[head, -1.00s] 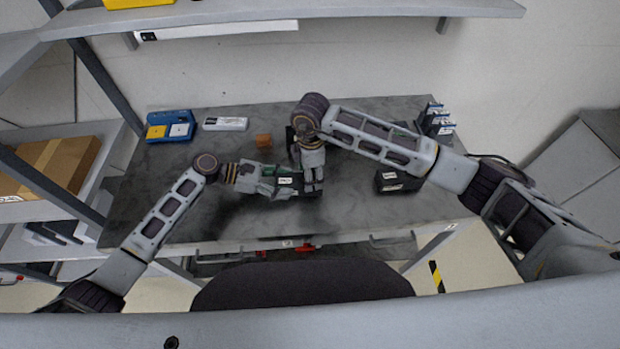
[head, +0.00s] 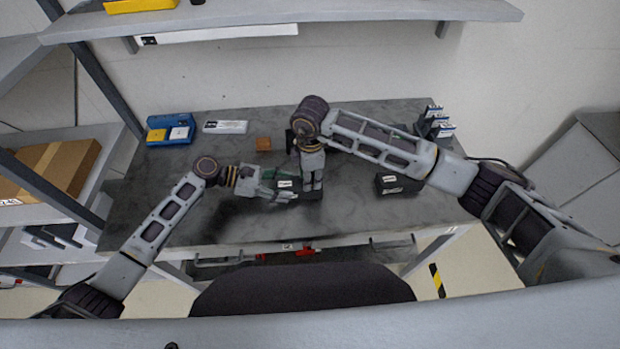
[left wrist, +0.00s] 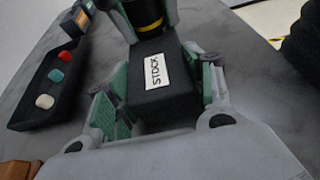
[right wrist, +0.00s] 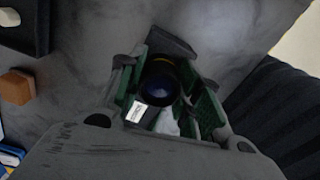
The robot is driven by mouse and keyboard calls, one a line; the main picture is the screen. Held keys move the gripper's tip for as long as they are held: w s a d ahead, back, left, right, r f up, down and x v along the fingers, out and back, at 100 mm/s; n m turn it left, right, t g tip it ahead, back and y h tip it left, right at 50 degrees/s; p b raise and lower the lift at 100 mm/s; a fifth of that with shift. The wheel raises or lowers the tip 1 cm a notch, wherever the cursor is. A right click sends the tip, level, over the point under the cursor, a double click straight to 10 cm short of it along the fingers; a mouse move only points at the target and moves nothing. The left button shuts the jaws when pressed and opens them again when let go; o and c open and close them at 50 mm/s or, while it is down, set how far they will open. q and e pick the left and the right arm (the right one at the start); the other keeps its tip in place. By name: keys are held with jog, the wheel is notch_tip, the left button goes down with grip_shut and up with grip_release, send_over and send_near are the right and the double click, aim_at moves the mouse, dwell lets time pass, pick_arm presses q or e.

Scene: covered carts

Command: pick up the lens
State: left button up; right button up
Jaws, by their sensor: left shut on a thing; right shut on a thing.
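The lens (left wrist: 146,17) is a black cylinder with a yellow ring. It stands upright at the far end of a black box marked STOCK (left wrist: 160,105). In the right wrist view the lens (right wrist: 159,82) shows its dark glass end from above, between the green finger pads. My right gripper (head: 312,186) comes down from above and is shut on the lens; it hides the lens in the head view. My left gripper (head: 288,185) reaches in from the left, its pads on either side of the STOCK box, shut on it. Whether the lens rests on the box is unclear.
A black tray with coloured knobs (left wrist: 28,117) lies beside the box. Another black box (head: 398,184) is to the right. The table's front left is clear.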

jog(key=shift+r, duration=5)
pick_arm(q)
jog(key=o, duration=1.1)
jog(key=shift+a, duration=0.15)
jog(key=v, duration=1.1)
jog(key=shift+a+r, duration=0.1)
jog(key=shift+a, duration=0.25)
jog(key=shift+s, duration=0.1)
pick_arm(e)
jog(key=shift+f, duration=0.1)
